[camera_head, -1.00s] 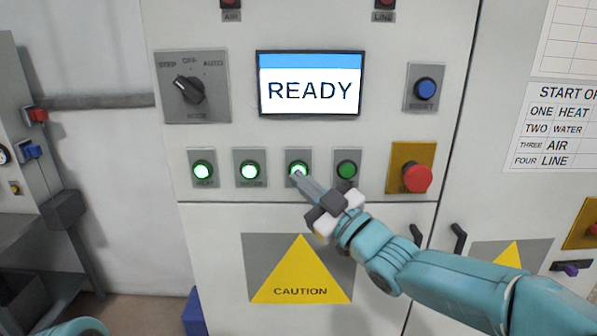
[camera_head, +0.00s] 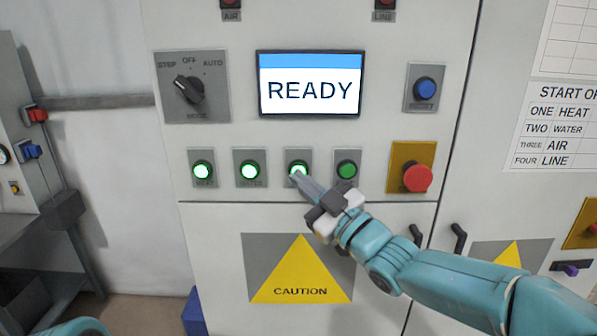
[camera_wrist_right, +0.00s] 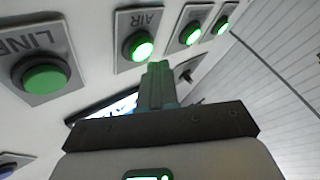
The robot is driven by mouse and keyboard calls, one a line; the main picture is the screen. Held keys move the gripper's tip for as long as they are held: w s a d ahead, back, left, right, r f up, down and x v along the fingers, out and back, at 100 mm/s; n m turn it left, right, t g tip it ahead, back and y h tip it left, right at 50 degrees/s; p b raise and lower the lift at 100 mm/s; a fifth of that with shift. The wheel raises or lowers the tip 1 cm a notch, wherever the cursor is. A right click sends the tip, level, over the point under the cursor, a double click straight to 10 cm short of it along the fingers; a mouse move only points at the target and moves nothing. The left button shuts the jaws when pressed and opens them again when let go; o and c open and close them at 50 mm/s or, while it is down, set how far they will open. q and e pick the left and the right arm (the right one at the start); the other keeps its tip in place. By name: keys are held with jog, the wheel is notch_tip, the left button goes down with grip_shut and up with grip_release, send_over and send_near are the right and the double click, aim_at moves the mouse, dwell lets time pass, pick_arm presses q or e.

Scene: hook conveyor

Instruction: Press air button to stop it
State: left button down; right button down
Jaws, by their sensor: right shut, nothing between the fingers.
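The air button (camera_head: 298,169) is a lit green push button, third from the left in a row on the grey cabinet. Its AIR label reads in the right wrist view, where the lit button (camera_wrist_right: 139,46) stands just beyond my fingertips. My right gripper (camera_head: 299,178) is shut and empty, its tips at the lower edge of the air button. In the right wrist view the closed fingers (camera_wrist_right: 157,72) point at the button's lower side; I cannot tell whether they touch it. My left gripper is not in view.
Lit heat (camera_head: 203,170) and water (camera_head: 249,170) buttons sit left of it, the dark green line button (camera_head: 346,170) right. A red mushroom button (camera_head: 417,178) and blue reset button (camera_head: 425,89) are further right. The screen (camera_head: 310,90) reads READY; a mode knob (camera_head: 189,89) is left.

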jog(key=shift+w, duration=0.1)
jog(key=shift+w, duration=0.35)
jog(key=shift+w, duration=0.4)
dwell(0.8)
dwell(0.4)
jog(key=shift+s+b, duration=0.85)
